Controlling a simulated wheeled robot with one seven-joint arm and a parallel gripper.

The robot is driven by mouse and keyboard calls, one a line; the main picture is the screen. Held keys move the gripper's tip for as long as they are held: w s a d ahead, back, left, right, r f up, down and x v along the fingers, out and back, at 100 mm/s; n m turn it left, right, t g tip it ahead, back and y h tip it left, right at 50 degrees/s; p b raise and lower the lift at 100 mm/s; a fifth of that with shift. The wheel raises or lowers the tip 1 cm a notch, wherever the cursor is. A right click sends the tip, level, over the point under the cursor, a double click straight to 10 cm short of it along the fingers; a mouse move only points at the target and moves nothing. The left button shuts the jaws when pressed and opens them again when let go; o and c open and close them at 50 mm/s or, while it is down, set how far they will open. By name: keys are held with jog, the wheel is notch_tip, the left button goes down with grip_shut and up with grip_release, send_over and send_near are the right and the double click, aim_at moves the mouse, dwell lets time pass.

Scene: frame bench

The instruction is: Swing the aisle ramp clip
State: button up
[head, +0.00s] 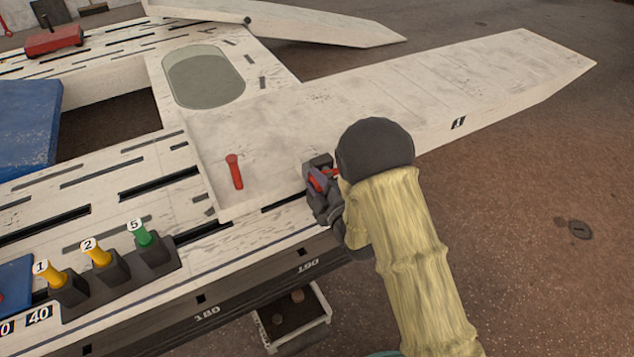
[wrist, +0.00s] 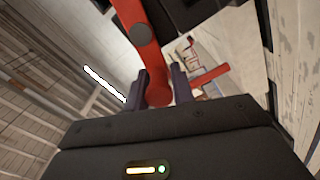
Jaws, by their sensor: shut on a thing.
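A red clip lever (head: 332,173) sits at the near edge of the long pale ramp (head: 500,75), mostly hidden behind my gripper and arm. My gripper (head: 319,181) is shut on this red lever. In the wrist view the red clip lever (wrist: 138,32) runs down from the top, with its rounded end between the two fingers of my gripper (wrist: 161,88). A second red clip lever (head: 235,171) stands free to the left on the ramp's inner end. How the held clip is fastened is hidden.
Numbered yellow and green pegs (head: 98,253) stand in dark holders at the bench's front left. A blue block (head: 25,130) lies at the left. Another ramp (head: 290,22) extends at the back. An open box (head: 292,318) is below the bench edge.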

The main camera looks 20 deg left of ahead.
jog(key=shift+s+f+n, duration=0.1)
jog(key=shift+f+n, duration=0.3)
jog(key=o, duration=0.9)
jog(key=shift+o, duration=0.3)
jog(key=shift+r, duration=0.1)
jog(key=p+v, duration=0.7)
jog(key=v, duration=1)
jog(key=shift+s+d, duration=0.1)
jog(key=shift+s, duration=0.05)
